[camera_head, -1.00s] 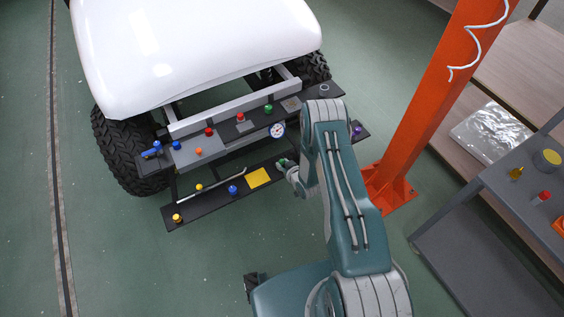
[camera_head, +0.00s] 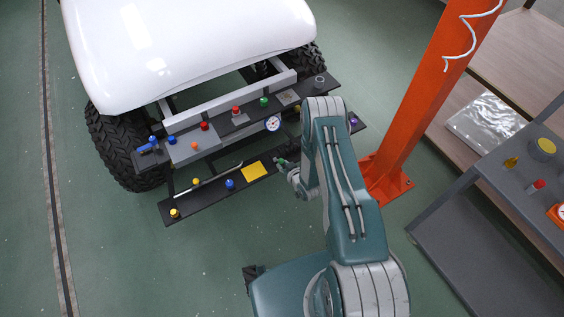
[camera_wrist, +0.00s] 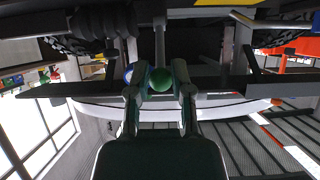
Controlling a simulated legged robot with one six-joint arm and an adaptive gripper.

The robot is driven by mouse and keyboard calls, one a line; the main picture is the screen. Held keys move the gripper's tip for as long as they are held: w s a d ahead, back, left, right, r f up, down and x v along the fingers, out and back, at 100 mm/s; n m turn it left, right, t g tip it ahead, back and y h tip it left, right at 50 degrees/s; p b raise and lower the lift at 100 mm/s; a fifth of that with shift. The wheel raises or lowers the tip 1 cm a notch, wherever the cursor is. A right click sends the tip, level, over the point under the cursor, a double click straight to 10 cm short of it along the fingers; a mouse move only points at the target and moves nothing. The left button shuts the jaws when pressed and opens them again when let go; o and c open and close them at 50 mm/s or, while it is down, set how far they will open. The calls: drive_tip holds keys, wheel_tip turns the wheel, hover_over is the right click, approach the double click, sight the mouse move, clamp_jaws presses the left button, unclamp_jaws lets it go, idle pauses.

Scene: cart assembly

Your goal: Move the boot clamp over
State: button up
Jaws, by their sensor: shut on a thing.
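My gripper (camera_wrist: 160,90) is closed around a green ball-shaped knob (camera_wrist: 161,79), and a grey rod shows directly above the knob in the wrist view. In the head view my gripper (camera_head: 284,166) is at the lower dark bar (camera_head: 213,194) on the cart's front, just right of a yellow square (camera_head: 255,171). A bit of green shows at its tip. I cannot tell for certain whether this knob belongs to the boot clamp. My wrist hides part of the bar.
The upper panel (camera_head: 193,150) carries several coloured knobs and a round gauge (camera_head: 272,124). A blue ball (camera_wrist: 128,72) is close beside my left finger. An orange post (camera_head: 410,110) stands right of my arm, with a grey shelf cart (camera_head: 460,215) beyond. Floor at left is clear.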

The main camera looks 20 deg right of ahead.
clamp_jaws()
drive_tip(key=shift+s+d+f, duration=0.2)
drive_tip(key=shift+s+f, duration=0.55)
drive_tip(key=shift+f, duration=0.05)
drive_tip(key=o, duration=0.5)
unclamp_jaws()
